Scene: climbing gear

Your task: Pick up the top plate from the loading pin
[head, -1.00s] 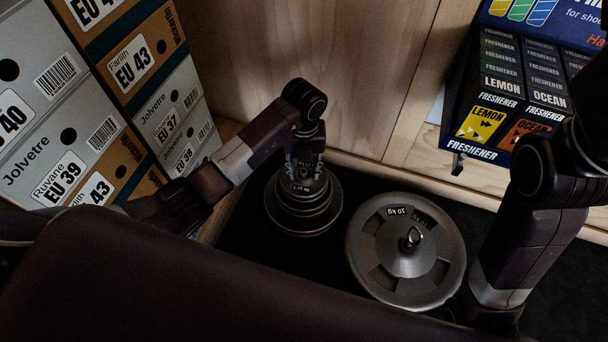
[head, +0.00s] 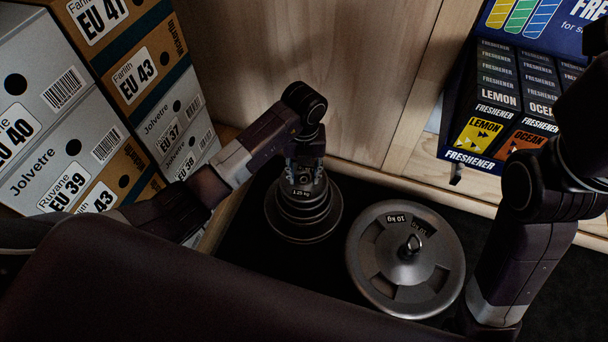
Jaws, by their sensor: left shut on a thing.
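A round stack of dark plates (head: 303,228), smaller towards the top, stands on the black floor covering. My left gripper (head: 304,178) reaches down over it and is shut on the small top plate (head: 303,193), whose pale label is partly legible. The fingers hide part of this plate, and I cannot tell whether it is clear of the plates below. To its right lies a wide grey 10 kg plate (head: 372,247) with a metal eye (head: 413,244), apparently the loading pin's, at its centre. My right arm comes down at the right; its gripper is out of view.
Shoe boxes (head: 85,130) are stacked at the left, close to my left arm. A wooden panel (head: 340,90) stands behind the plates. A display of freshener boxes (head: 500,110) is at the upper right. Bare black floor covering (head: 560,285) shows at the right.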

